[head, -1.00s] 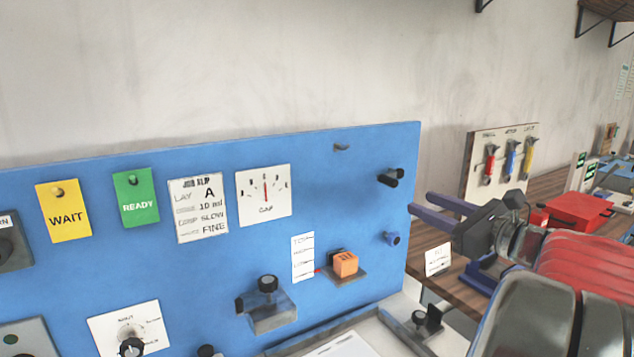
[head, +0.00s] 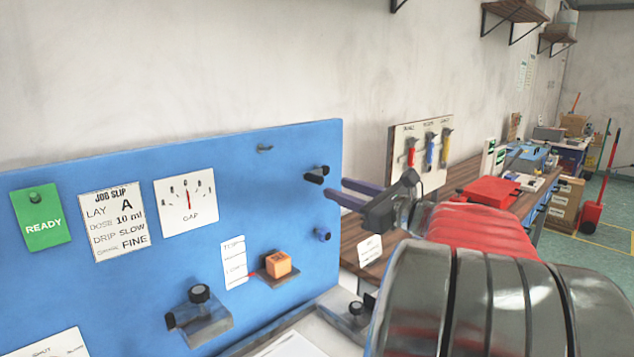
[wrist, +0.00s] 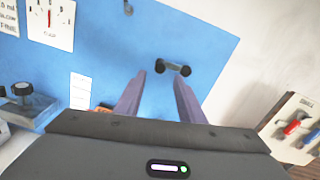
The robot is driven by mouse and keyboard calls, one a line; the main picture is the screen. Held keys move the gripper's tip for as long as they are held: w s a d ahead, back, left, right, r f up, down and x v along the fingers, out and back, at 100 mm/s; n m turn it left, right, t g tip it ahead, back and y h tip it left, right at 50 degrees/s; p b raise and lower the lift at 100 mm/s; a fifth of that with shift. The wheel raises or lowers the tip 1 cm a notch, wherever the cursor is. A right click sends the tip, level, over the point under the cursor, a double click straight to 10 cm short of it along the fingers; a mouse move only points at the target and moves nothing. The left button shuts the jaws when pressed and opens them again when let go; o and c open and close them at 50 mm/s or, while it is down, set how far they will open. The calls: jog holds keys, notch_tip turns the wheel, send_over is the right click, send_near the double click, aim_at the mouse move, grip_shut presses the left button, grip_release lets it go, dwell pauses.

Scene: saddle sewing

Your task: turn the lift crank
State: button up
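A black crank with a short handle (head: 316,174) sticks out near the upper right edge of the blue panel (head: 110,240). I take it to be the lift crank. In the wrist view the crank (wrist: 173,68) lies just past my fingertips, roughly between them. My gripper (head: 336,190) has two purple fingers, apart and empty, pointing at the panel. In the wrist view the open gripper (wrist: 160,80) shows the crank free of both fingers. An orange block (head: 278,263) sits on a small ledge beside a white level scale (head: 234,262).
A small blue knob (head: 322,234) sits below the crank. To the right, a wooden bench holds a tool board (head: 420,150) and a red box (head: 490,192). Wall shows bare above the panel.

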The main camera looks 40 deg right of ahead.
aim_at(321, 182)
jog(key=w, duration=0.8)
jog(key=shift+w+a, duration=0.1)
jog(key=shift+w, duration=0.3)
jog(key=shift+c, duration=0.4)
grip_shut()
